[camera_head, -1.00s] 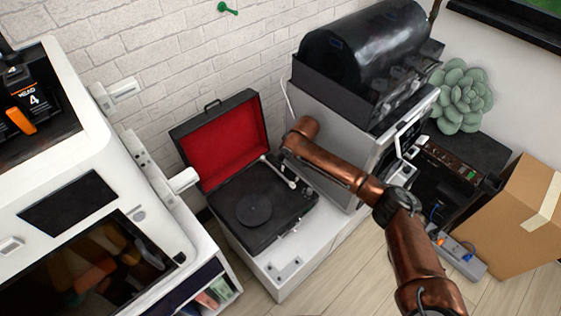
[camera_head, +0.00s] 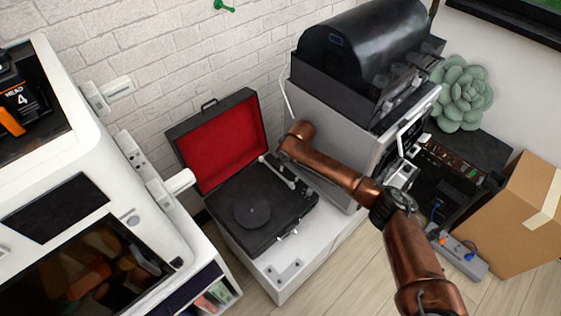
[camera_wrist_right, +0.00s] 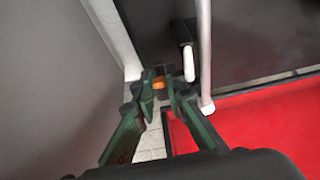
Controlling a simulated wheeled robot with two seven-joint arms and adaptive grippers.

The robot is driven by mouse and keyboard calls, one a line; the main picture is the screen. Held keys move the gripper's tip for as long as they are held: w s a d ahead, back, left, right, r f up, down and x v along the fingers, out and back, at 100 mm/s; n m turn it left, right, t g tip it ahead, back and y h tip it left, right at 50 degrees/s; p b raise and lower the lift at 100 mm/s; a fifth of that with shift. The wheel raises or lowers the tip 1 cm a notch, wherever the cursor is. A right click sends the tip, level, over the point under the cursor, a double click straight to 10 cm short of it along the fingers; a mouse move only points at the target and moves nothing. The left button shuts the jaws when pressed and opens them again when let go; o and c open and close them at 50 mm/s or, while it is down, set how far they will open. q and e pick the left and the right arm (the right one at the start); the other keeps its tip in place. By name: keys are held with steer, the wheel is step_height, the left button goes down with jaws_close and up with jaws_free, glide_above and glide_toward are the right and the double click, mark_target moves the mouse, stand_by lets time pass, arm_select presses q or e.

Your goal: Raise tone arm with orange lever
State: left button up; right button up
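The black record player (camera_head: 240,208) stands on a white cabinet, its red-lined lid open. Its pale tone arm (camera_head: 276,170) runs along the deck's right side; a grey rod that looks like it shows in the right wrist view (camera_wrist_right: 204,50). The small orange lever (camera_wrist_right: 158,83) appears between the tips of my right gripper (camera_wrist_right: 161,78). The fingertips are close together, and I cannot tell whether they press on the lever. In the head view my copper right arm reaches over the deck's back right corner and its fingers are not clear. My left gripper is out of view.
A grey machine with a black drum (camera_head: 362,45) stands close to the right of the record player. A white machine (camera_head: 150,225) stands at left. A cardboard box (camera_head: 515,225) and power strip (camera_head: 460,256) are at right.

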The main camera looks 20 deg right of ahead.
jaws_close()
